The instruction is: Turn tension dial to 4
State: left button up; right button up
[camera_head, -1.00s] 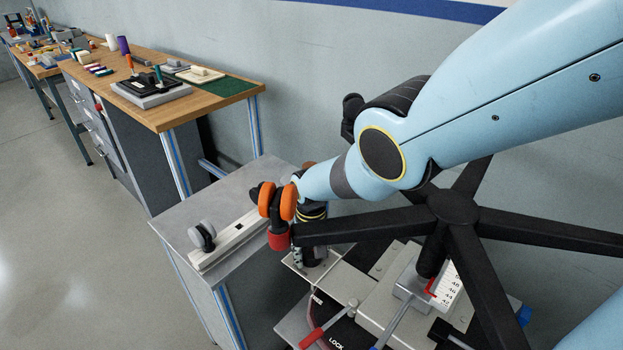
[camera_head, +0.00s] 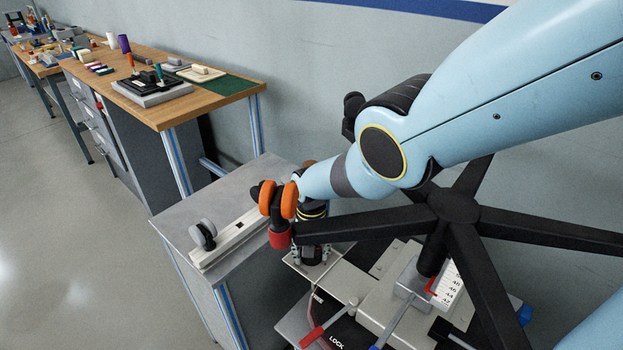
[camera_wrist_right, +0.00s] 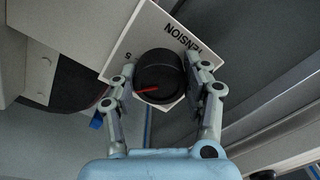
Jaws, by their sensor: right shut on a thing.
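In the right wrist view the tension dial is a round black knob (camera_wrist_right: 160,76) with a red pointer line. It sits on a white plate (camera_wrist_right: 166,24) printed TENSION, upside down here, with a 5 at its left. The pointer runs from the knob's middle toward the picture's left, slightly down; the 5 is above the pointer's outer end. No 4 is readable. My right gripper (camera_wrist_right: 161,84) is shut on the knob, one finger at each side. In the head view its wrist (camera_head: 312,210) hangs behind a caster, hiding the dial. My left gripper is not in view.
Below are a red-handled lever (camera_head: 311,338), a LOCK label (camera_head: 336,342) and a scale (camera_head: 448,285). A grey cabinet (camera_head: 185,222) and wooden bench (camera_head: 150,75) stand left.

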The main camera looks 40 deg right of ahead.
jog(key=o, duration=1.2)
jog(key=shift+c, duration=0.2)
jog(key=shift+w+d+r, duration=0.1)
jog(key=shift+r, duration=3.6)
